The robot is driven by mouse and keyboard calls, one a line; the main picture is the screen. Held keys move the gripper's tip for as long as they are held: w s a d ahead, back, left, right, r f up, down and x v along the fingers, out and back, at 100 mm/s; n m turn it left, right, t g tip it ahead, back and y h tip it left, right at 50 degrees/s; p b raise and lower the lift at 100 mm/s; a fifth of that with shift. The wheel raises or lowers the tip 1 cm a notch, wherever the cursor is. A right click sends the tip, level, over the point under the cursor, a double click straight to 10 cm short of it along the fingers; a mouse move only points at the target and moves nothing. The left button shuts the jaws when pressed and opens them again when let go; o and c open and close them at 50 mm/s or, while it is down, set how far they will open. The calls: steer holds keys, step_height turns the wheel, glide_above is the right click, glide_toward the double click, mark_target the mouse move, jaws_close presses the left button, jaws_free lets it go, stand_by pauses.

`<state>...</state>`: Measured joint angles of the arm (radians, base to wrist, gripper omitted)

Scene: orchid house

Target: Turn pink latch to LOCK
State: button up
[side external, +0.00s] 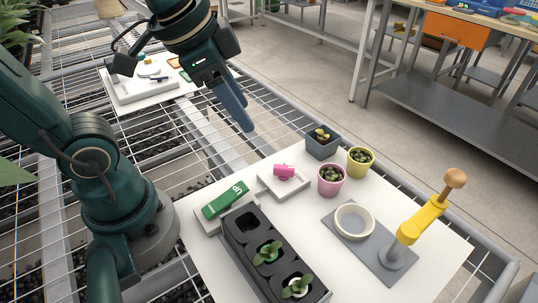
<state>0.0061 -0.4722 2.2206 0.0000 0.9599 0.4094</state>
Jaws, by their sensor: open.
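The pink latch (284,171) sits on a small white base plate (268,183) near the back left part of the white board. Its knob is small in the picture, and I cannot read any LOCK mark or tell which way it is turned. My gripper (243,118) is open and empty. It hangs in the air, up and to the left of the latch in the picture, with its blue-grey fingers pointing down and clear of everything.
Left of the latch is a green switch (224,199) marked UP. A black planter tray (238,262) with seedlings is in front. Blue-grey, pink (331,181) and yellow pots stand to the right. A yellow press (422,220) stands farther right, beside a cream ring (355,205).

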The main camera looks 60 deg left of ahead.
steer(key=w+f+m+g, duration=0.3)
steer(key=w+f, duration=0.1)
steer(key=w, duration=0.3)
steer(key=m+g, duration=0.1)
steer(key=g, duration=0.1)
glide_above(284, 167)
step_height(284, 167, down, 6)
steer(key=shift+w+f, duration=0.1)
steer(key=shift+f, duration=2.55)
jaws_close()
